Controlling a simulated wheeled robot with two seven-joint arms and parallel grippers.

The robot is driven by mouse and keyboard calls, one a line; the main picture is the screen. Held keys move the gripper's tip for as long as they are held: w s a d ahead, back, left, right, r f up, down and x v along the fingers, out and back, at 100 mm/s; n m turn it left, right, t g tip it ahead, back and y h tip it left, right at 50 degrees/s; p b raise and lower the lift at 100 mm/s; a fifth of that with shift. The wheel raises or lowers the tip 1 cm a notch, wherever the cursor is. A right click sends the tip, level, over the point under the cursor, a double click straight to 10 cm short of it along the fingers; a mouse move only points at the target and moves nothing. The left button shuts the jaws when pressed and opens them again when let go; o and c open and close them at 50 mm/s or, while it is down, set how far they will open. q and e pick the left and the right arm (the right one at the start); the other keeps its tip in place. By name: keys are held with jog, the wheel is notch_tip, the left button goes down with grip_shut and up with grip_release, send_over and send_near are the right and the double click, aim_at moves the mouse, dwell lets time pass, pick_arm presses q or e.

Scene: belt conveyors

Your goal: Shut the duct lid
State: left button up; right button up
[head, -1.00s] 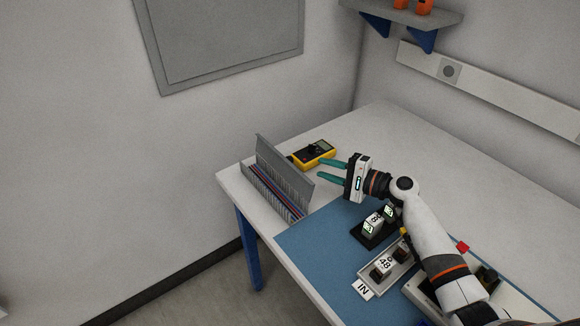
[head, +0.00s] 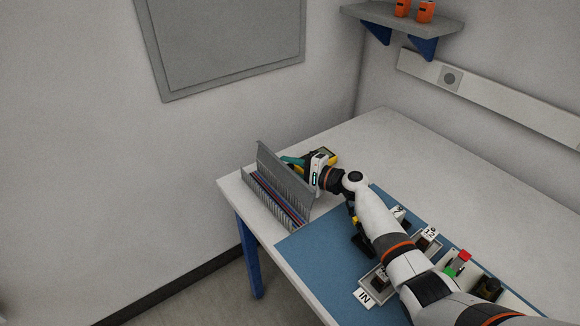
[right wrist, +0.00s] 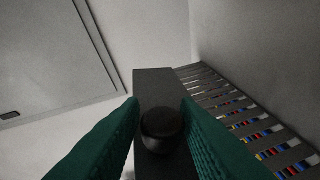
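The grey slotted duct (head: 262,202) lies along the table's left edge with red and blue wires (head: 279,202) in it. Its lid (head: 283,172) stands up, open, along the side nearer my right arm. My right gripper (head: 291,162) is at the lid's far side, its fingers partly hidden by the lid. In the right wrist view, the green fingers (right wrist: 160,105) are apart, either side of a round black knob (right wrist: 162,127) on a dark grey strip (right wrist: 153,82); whether they touch the knob is unclear. The duct's slots (right wrist: 240,110) show at the right. My left gripper is out of view.
A yellow multimeter (head: 325,155) lies just behind my right gripper. A blue mat (head: 315,255) with several small trays and blocks (head: 430,237) lies under my right arm. The back right of the table (head: 450,170) is clear.

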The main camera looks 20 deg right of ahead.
jog(key=shift+c, duration=0.6)
grip_shut()
